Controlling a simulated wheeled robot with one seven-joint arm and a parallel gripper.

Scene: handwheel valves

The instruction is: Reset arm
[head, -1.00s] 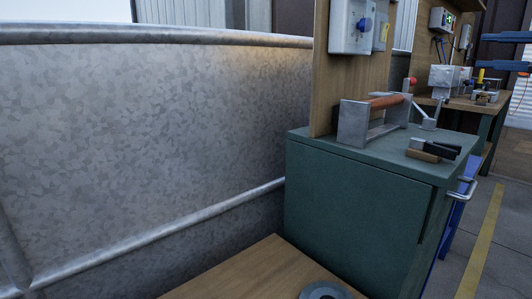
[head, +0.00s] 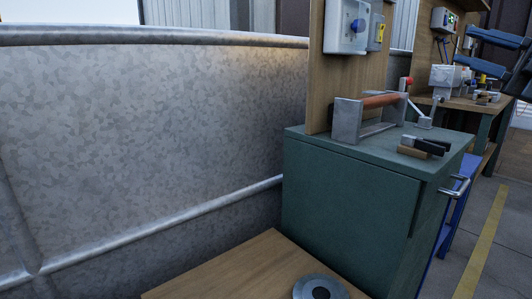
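My gripper (head: 466,45) shows at the upper right edge of the head view. Its two dark blue fingers point left and stand apart, with nothing seen between them. Much of its body and the arm behind it lie outside the frame. It appears in front of the far workbench, clear of the things around it as far as I can tell. A grey round disc with a dark centre (head: 320,289) lies on a wooden top at the bottom edge, partly cut off. I cannot tell whether it is a handwheel.
A green cabinet (head: 350,190) carries a metal frame with an orange bar (head: 381,100) and black-handled pieces (head: 428,146). A galvanized panel (head: 150,140) fills the left. The floor with a yellow line (head: 478,255) is open at right.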

